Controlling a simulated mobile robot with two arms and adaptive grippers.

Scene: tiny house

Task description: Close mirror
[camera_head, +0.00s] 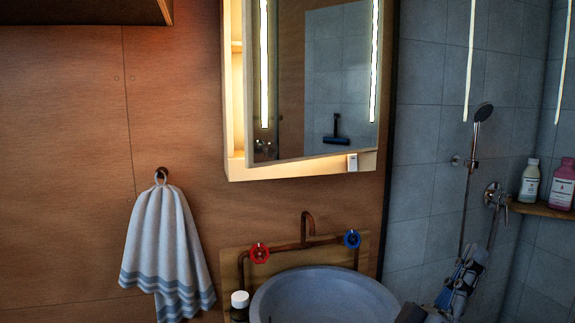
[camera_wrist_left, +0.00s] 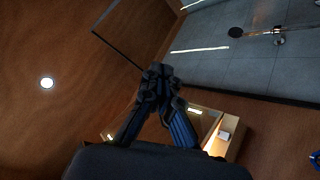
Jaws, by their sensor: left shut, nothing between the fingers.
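The mirror (camera_head: 315,80) fronts a pale wooden wall cabinet (camera_head: 237,168) in the head view. The mirror stands ajar: lit inner shelves show along its left side. A small white fitting (camera_head: 352,162) sits at the lower right of the cabinet. My left gripper (camera_head: 474,256) is low on the right in the head view, apart from the mirror. In the left wrist view my left gripper (camera_wrist_left: 158,72) is shut and empty. Part of the lit cabinet (camera_wrist_left: 222,135) shows beyond it there. My right gripper is not in view.
A sink (camera_head: 325,295) with a copper tap and a red (camera_head: 259,253) and a blue valve (camera_head: 352,239) stands below the cabinet. A towel (camera_head: 165,245) hangs at left. A hand shower (camera_head: 483,113) and bottles (camera_head: 562,184) are at right.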

